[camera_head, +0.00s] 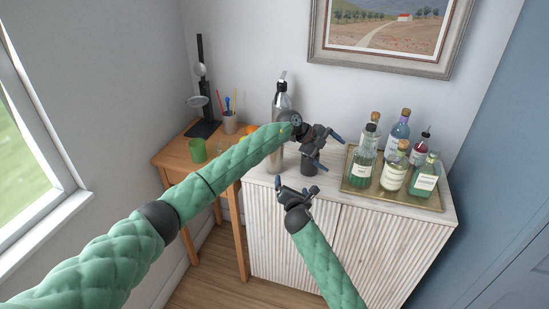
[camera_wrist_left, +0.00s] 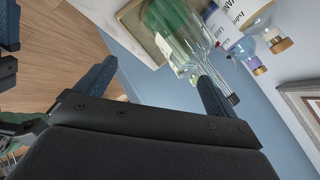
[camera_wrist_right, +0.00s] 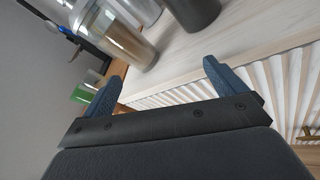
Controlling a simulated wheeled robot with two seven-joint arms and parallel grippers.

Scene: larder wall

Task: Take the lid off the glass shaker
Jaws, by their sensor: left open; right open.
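The glass shaker (camera_wrist_right: 126,46) stands at the left of the cabinet top, a clear cylinder with something brownish inside. A grey band at its upper end looks like the lid (camera_wrist_right: 88,14), cut by the right wrist view's edge. In the head view only the shaker's lower part (camera_head: 275,162) shows; my left arm hides its top. My left gripper (camera_head: 325,148) is open and empty, past the shaker to its right, above a dark cup. My right gripper (camera_head: 296,190) is open and empty, low at the cabinet's front edge, apart from the shaker.
A metal siphon (camera_head: 281,92) stands behind the shaker, and a dark cup (camera_head: 309,166) to its right. A brass tray (camera_head: 353,188) holds several glass bottles at the right. A wooden side table (camera_head: 172,160) with a green cup (camera_head: 197,151) is at the left.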

